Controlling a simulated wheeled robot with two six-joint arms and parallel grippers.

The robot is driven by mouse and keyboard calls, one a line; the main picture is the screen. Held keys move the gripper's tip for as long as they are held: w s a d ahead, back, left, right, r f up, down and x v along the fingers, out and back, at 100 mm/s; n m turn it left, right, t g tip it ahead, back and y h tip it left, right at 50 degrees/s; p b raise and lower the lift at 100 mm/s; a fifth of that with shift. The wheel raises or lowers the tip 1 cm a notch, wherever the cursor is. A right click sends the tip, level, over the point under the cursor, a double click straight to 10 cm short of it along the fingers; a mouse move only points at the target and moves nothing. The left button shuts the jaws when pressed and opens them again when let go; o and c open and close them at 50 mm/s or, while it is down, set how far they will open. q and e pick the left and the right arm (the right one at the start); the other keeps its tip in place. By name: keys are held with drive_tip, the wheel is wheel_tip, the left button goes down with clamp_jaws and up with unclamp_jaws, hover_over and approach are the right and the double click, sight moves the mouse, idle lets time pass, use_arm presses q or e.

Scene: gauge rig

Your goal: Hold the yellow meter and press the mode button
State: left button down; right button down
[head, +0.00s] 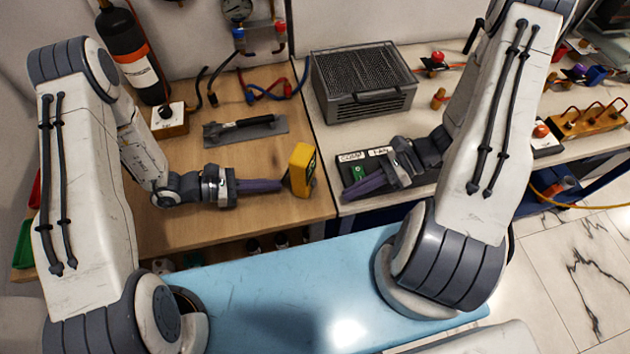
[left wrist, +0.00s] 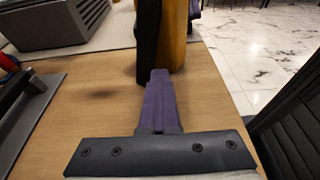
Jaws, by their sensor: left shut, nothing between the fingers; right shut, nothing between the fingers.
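The yellow meter (head: 302,170) stands upright on the wooden bench near its right edge. My right gripper (head: 346,193) is shut and empty, to the right of the meter, over a black switch panel.
The black panel (head: 345,170) has white labels reading COMP and FAN. A grey mesh-topped box (head: 362,82) stands behind. A grey plate with a black handle (head: 246,130) and a knob box (head: 170,121) lie at the left. Bare bench lies around the left gripper.

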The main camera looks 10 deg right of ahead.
use_arm(q)
drive_tip(key=c, duration=1.1)
unclamp_jaws()
